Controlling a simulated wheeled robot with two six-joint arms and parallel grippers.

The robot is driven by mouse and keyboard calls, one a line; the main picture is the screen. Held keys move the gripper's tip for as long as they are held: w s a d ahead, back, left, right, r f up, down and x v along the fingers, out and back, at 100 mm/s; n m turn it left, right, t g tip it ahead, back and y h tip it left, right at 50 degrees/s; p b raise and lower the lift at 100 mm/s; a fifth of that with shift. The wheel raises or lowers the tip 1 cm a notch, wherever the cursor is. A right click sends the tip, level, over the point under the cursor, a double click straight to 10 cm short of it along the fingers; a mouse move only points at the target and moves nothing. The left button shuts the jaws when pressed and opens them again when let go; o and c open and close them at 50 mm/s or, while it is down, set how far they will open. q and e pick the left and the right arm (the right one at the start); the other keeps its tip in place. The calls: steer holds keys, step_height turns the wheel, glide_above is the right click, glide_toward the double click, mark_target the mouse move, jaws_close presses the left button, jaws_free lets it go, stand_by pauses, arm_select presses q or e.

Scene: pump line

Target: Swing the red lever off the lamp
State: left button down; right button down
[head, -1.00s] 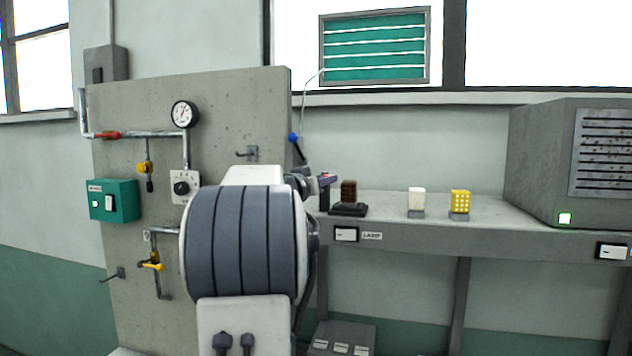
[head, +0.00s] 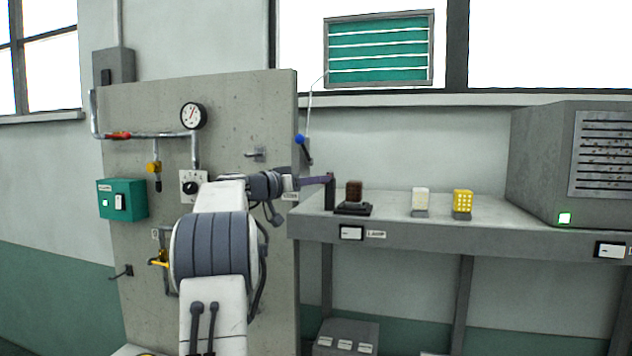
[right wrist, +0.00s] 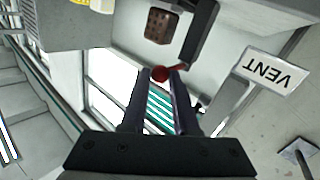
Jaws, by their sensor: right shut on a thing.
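The brown lamp (head: 353,192) sits on a black base on the bench, next to a dark upright post (head: 330,193). It also shows in the right wrist view (right wrist: 158,26). The red lever (right wrist: 160,73) shows in the right wrist view as a round red knob with a short red rod running towards the post. My right gripper (head: 326,181) is shut on the knob, just left of the post and apart from the lamp. In the head view the fingers hide most of the lever. My left gripper is out of view.
A white block (head: 420,200) and a yellow block (head: 462,203) stand farther right on the bench (head: 480,238). A blue-knobbed lever (head: 300,141) rises behind my right wrist, near a VENT label (right wrist: 268,70). A concrete panel (head: 240,110) with pipes stands left.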

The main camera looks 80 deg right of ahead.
steer(key=shift+r, duration=0.15)
steer(key=c, duration=0.7)
jaws_free()
steer(key=shift+w, duration=0.1)
steer(key=shift+o, duration=0.2)
steer(key=b+v, duration=0.5)
steer(key=v, duration=0.5)
steer(key=shift+a, duration=0.25)
steer(key=shift+w, duration=0.15)
